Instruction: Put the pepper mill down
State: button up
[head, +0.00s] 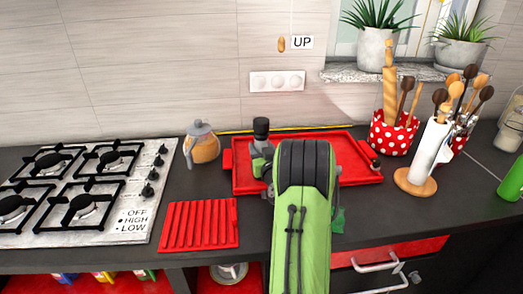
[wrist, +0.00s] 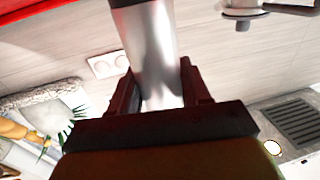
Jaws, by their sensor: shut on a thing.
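The pepper mill (head: 261,127) shows a black top in the head view, standing upright above the left part of the red tray (head: 352,150). Its silver body (wrist: 154,42) fills the gap between the fingers of my gripper (wrist: 157,78) in the wrist view. My gripper is shut on it. In the head view my green arm hides most of the gripper and part of the tray. A red strip (wrist: 35,9) shows at the top left of the wrist view. I cannot tell whether the mill's base touches the tray.
A red slatted grid (head: 199,224) lies left of the tray, beside the stove (head: 75,190). A glass jar (head: 202,146) stands behind it. A dotted utensil pot (head: 392,134) and a paper roll holder (head: 415,184) stand to the right. A small item (head: 375,164) lies at the tray's right end.

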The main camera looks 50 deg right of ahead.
jog(key=o, duration=1.2)
jog(key=shift+o, duration=0.2)
